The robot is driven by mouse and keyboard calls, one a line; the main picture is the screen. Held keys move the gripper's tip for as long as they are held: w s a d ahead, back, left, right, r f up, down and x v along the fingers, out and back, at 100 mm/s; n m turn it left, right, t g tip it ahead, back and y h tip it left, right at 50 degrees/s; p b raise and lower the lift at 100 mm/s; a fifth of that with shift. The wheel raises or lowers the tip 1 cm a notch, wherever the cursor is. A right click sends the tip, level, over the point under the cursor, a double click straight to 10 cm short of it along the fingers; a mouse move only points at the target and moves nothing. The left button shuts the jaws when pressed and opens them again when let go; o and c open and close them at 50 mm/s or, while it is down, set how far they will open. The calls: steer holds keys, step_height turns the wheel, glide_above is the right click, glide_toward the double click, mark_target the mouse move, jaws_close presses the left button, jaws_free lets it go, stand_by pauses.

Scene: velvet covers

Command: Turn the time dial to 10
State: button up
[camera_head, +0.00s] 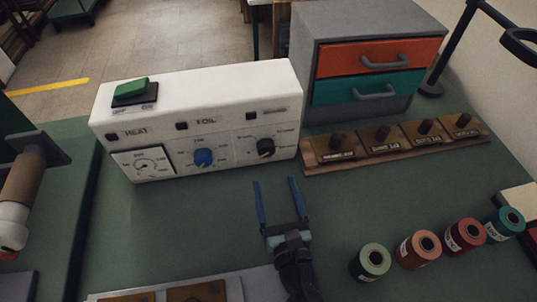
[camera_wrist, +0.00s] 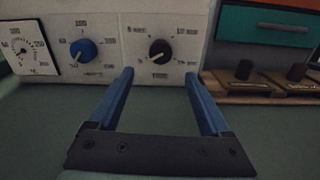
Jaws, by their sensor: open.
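A white control box (camera_head: 108,120) stands on the green table. It has a blue knob (camera_head: 203,157) in the middle and a black knob (camera_head: 265,147) on the right. In the wrist view, the blue knob (camera_wrist: 83,50) and black knob (camera_wrist: 160,51) both have a pale pointer mark aimed to the lower left. My gripper (camera_head: 274,181) is open and empty in front of the box. In the wrist view, its blue fingers (camera_wrist: 159,73) lie to either side below the black knob, apart from it.
A round gauge (camera_head: 147,166) sits left of the blue knob, and a green switch (camera_head: 130,88) is on top. A drawer cabinet (camera_head: 310,55) stands behind right. A wooden strip (camera_head: 400,155) with several knobs and several foil rolls (camera_head: 419,249) lie right.

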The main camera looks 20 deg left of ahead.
mark_target(267, 154)
steer(key=x, duration=0.7)
steer(key=shift+w+a, duration=0.25)
steer(key=shift+w, duration=0.1)
steer(key=shift+c, duration=0.3)
jaws_close()
